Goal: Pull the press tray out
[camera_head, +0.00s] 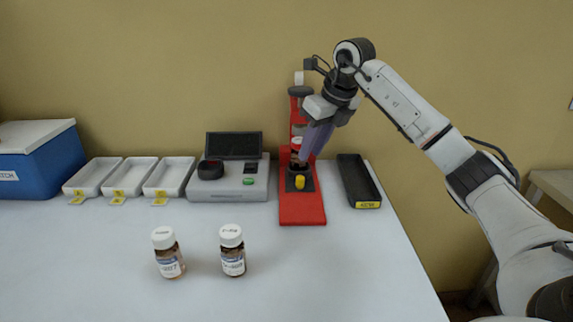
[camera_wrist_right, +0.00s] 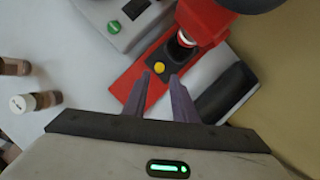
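The red press (camera_head: 302,208) stands upright at the back of the table, and its red base also shows in the wrist view (camera_wrist_right: 128,82). Its dark press tray (camera_head: 308,184) sits on the base under the column and carries a yellow knob (camera_head: 299,182), seen also in the wrist view (camera_wrist_right: 159,67). My right gripper (camera_head: 303,158) reaches down from the upper right, in front of the column. In the wrist view its purple fingers (camera_wrist_right: 160,78) are apart with nothing between them, and the knob shows just past their tips. The fingers hide part of the press. My left gripper is not in view.
Left of the press stands a grey device (camera_head: 229,190) with a dark screen. A black tray (camera_head: 358,180) lies close on the right. Two capped bottles, left (camera_head: 168,254) and right (camera_head: 232,251), stand in front. White trays (camera_head: 170,177) and a blue box (camera_head: 45,165) are farther left.

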